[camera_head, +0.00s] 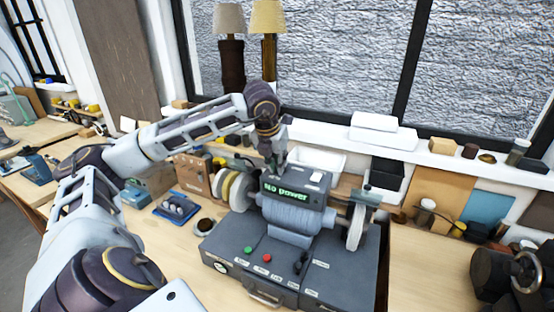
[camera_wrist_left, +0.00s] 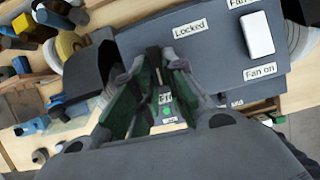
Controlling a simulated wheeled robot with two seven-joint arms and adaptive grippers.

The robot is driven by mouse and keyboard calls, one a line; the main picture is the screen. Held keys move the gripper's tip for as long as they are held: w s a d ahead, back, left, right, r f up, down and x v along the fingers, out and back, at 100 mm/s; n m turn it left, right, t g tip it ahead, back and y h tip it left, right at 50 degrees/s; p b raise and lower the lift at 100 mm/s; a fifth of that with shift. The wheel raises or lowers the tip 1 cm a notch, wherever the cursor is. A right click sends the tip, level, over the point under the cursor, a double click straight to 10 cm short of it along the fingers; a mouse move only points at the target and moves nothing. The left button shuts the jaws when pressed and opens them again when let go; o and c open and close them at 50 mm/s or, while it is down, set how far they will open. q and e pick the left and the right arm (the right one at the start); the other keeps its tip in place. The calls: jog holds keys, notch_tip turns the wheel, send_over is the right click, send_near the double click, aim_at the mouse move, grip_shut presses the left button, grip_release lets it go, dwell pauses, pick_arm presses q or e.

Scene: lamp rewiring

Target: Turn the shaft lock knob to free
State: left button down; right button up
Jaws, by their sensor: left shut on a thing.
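The dark grey grinder (camera_head: 292,212) stands on the workbench, with a lit green "No power" display and a wheel at each side. My left gripper (camera_head: 277,158) reaches down onto the back of its top housing. In the left wrist view my left gripper (camera_wrist_left: 155,68) is shut on a small dark knob (camera_wrist_left: 153,57), the shaft lock knob, mostly hidden by the fingers. A "Locked" label (camera_wrist_left: 190,28) shows just beyond the fingertips. The knob's exact pointing is unclear.
A white switch (camera_wrist_left: 257,34) lies between fan labels, "Fan on" being readable. Green and red buttons (camera_head: 267,258) sit on the grinder's base. A blue tray (camera_head: 177,208) and a small dark cup (camera_head: 204,226) stand at left. Two lamps (camera_head: 268,45) stand behind.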

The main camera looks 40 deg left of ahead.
pick_arm(q)
jog(key=shift+r+n, duration=0.1)
jog(key=shift+n, duration=0.3)
jog(key=c, duration=1.5)
grip_release()
jog(key=shift+o, duration=0.2)
jog(key=v, duration=1.1)
jog(key=shift+s+d+r, duration=0.2)
jog(key=shift+r, duration=0.15)
